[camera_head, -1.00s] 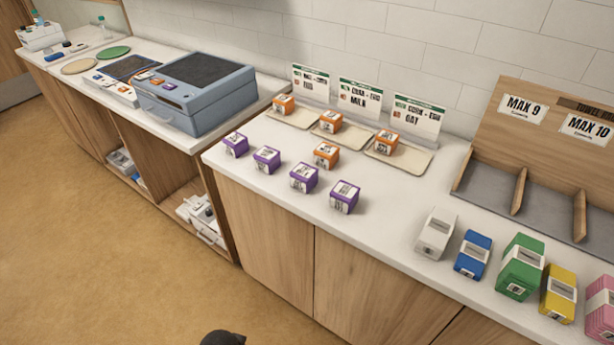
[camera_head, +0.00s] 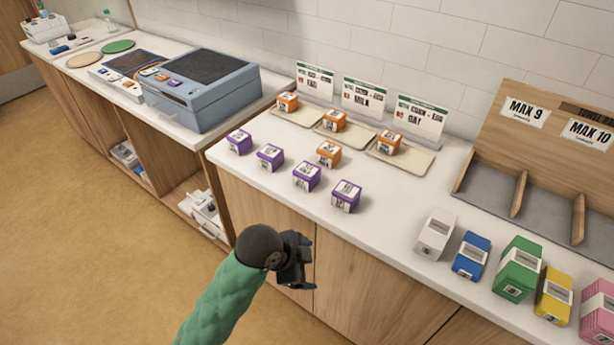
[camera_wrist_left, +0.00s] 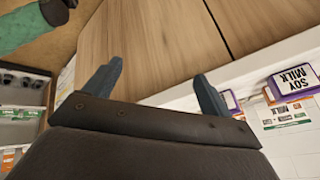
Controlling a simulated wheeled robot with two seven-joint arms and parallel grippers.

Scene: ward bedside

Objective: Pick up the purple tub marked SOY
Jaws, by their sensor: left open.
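Several purple tubs with white labels stand in a slanting row near the counter's front edge in the head view, among them a left-end tub (camera_head: 238,142) and a right-end tub (camera_head: 346,196). Their labels are too small to read there. In the left wrist view, a purple tub marked SOY MILK (camera_wrist_left: 292,83) shows at the right edge; I cannot tell which one in the row it is. My left gripper (camera_head: 302,266) is open and empty, in front of the cabinet doors and below the counter edge, apart from the tubs. Its two fingers also show in the left wrist view (camera_wrist_left: 155,82).
Orange tubs (camera_head: 328,153) stand behind the purple row, some on beige trays (camera_head: 412,158) before sign cards. Coloured cartons (camera_head: 518,268) stand at the right, near a wooden divider rack (camera_head: 560,140). A blue-grey case (camera_head: 203,90) sits left. Counter between the purple tubs and cartons is clear.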

